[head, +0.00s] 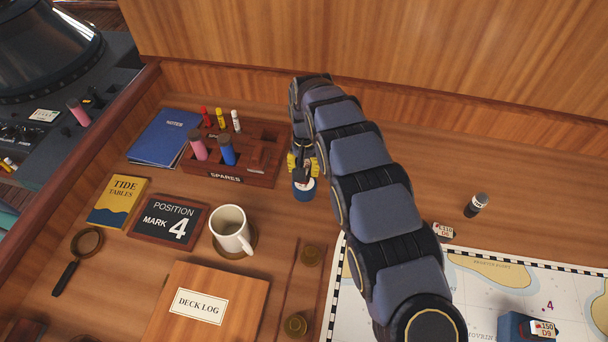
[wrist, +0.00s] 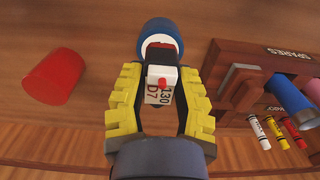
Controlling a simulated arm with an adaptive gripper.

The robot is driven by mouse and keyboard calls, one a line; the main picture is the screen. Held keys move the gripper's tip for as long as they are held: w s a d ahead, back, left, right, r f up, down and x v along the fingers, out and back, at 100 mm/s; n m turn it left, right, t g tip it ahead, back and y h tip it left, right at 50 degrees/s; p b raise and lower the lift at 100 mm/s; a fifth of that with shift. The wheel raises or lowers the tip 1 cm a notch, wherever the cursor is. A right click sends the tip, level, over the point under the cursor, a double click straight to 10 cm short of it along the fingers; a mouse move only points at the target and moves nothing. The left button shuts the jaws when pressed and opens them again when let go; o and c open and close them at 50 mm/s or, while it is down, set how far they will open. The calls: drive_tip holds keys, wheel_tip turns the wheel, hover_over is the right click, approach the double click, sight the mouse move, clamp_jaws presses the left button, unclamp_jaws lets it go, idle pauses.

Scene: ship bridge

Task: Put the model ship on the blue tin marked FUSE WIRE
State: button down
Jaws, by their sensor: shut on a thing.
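My gripper (head: 302,166) (wrist: 160,78) has its yellow fingers shut on the model ship (wrist: 160,76), a small dark, red and white piece with a tag reading 130 D7. In the head view the model ship (head: 304,183) is small and partly covered by the gripper. A round blue tin (head: 303,194) with a white top is directly below it; it also shows beyond the ship in the wrist view (wrist: 160,28). The ship overlaps the tin's top in both views. I cannot tell whether they touch. The tin's marking is not readable.
A wooden SPARES rack (head: 226,178) with coloured tubes stands close left of the tin. A mug (head: 231,232) is at front left. A dark cylinder (head: 476,205) and chart (head: 482,300) are right of my arm.

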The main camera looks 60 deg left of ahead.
sight(304, 166)
drive_tip(key=shift+w+a+f, duration=0.1)
drive_tip(key=shift+a+f, duration=0.1)
drive_tip(key=shift+f, duration=1.6)
drive_tip(key=c, duration=0.9)
unclamp_jaws()
drive_tip(key=shift+f, duration=0.15)
drive_tip(key=shift+o, duration=0.2)
wheel_tip(304, 166, up, 12)
drive_tip(key=shift+r, duration=0.2)
